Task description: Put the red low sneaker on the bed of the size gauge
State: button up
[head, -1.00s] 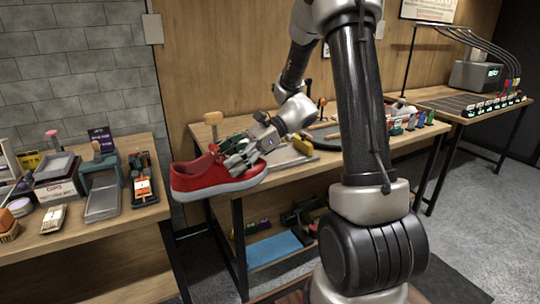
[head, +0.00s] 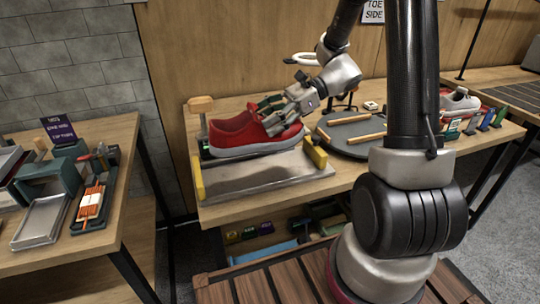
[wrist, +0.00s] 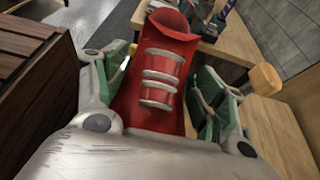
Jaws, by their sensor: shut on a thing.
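The red low sneaker (head: 242,134) has a grey sole and sits side-on in the head view, its toe to the right. My gripper (head: 284,119) is shut on it near the laces. In the wrist view the red upper with pale laces (wrist: 160,75) lies between my two green-padded fingers (wrist: 168,92). The size gauge has a grey metal bed (head: 258,178) with yellow end pieces, on the middle table. The sneaker is over the back part of the bed. I cannot tell whether its sole touches the gauge.
A wooden-headed post (head: 201,104) stands at the gauge's back left. A round dark tray (head: 352,146) with wooden bars lies to the right. A grey-and-red sneaker (head: 459,102) stands further right. The left table (head: 128,140) is separate, across a gap.

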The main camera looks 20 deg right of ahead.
notch_tip(320, 180, down, 9)
jog(key=shift+f, duration=0.2)
dwell(0.3)
jog(key=shift+f, duration=0.15)
jog(key=o, duration=1.3)
